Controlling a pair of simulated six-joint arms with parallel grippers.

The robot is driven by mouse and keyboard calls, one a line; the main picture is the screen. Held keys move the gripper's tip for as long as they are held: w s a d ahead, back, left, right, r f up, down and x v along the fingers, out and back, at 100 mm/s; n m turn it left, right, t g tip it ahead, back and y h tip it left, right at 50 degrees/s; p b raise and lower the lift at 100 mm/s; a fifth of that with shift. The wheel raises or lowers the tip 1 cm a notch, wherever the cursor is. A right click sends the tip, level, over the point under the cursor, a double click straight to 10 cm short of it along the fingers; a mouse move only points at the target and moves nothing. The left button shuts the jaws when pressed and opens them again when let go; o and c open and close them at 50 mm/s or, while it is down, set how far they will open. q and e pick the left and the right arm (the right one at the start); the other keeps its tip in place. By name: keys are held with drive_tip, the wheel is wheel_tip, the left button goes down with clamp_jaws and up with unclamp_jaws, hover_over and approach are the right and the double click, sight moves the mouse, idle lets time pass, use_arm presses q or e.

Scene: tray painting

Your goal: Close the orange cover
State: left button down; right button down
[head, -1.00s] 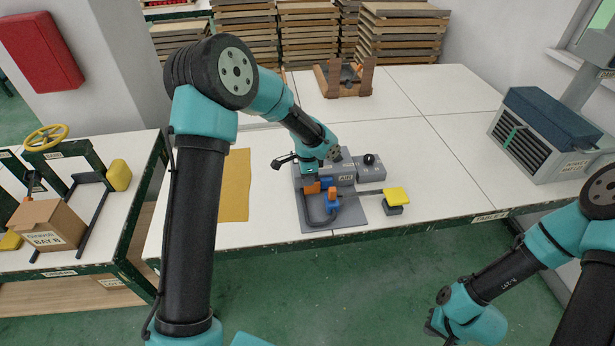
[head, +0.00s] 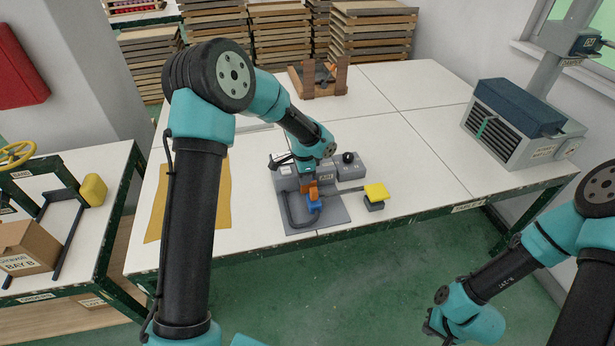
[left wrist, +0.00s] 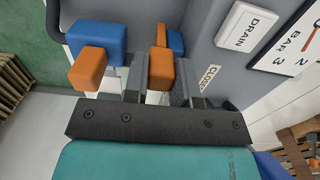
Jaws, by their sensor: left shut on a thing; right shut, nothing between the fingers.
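A grey fixture plate (head: 335,213) on the white table carries orange and blue parts. In the head view, an orange part (head: 310,191) stands above a blue part (head: 313,207). In the left wrist view, one orange block (left wrist: 160,68) lies between the fingers of my left gripper (left wrist: 161,82), which is shut on it. A blue block (left wrist: 176,43) is beside it. Another orange block (left wrist: 88,69), joined to a blue block (left wrist: 95,42), is outside the fingers. I cannot tell which part is the cover's hinge. My right gripper (head: 433,326) is shut and empty, low in front of the table.
A yellow pad (head: 376,191) on a small block stands right of the plate. A grey box with a black knob (head: 348,166) stands behind. A "CLOSE" label (left wrist: 209,77) is by the fingers.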

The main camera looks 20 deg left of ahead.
use_arm(q)
drive_tip(key=shift+w+d, duration=0.15)
drive_tip(key=c, duration=0.9)
unclamp_jaws()
wheel_tip(320, 180, up, 18)
drive_tip(key=shift+f, duration=0.25)
